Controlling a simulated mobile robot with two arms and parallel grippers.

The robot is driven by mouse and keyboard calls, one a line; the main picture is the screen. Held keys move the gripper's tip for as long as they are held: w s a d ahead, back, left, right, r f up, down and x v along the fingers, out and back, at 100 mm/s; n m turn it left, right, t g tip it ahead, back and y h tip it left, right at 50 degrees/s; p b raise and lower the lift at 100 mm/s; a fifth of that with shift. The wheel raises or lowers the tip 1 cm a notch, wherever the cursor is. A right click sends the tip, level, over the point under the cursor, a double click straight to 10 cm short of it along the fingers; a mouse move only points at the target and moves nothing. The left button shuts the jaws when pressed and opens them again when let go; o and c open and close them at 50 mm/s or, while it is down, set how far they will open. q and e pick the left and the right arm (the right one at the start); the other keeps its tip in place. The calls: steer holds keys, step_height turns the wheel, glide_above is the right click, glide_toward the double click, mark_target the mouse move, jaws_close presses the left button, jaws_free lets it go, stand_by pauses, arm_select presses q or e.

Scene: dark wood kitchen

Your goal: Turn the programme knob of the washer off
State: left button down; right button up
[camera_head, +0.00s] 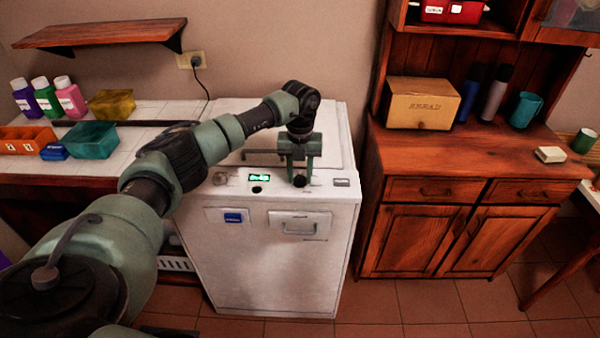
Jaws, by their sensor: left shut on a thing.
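The washer (262,262) is a white top-loading machine standing in the middle of the view. Its control strip carries a lit green display (259,178), a small round light-coloured knob (220,178) at the left and a dark knob (299,181) at the right. I cannot tell from labels which is the programme knob. My left gripper (300,178) points down at the strip, with its green fingers on either side of the dark knob, shut on it. The fingers partly hide the knob, and its pointer is too small to read. My right gripper is not in view.
A tiled counter (150,112) with bottles, an orange tray (28,140) and a teal box (90,140) stands left of the washer. A wooden cabinet (460,165) with a bread box (422,103) stands close on the right. Floor in front is clear.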

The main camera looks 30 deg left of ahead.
mark_target(300, 175)
arm_select(q)
steer(key=shift+w+r, duration=0.1)
steer(key=shift+r, duration=0.05)
stand_by(0.3)
steer(key=c, duration=1)
jaws_free()
steer(key=shift+o, duration=0.2)
step_height(300, 175, up, 8)
steer(key=shift+f+b, duration=0.15)
steer(key=shift+b, duration=0.75)
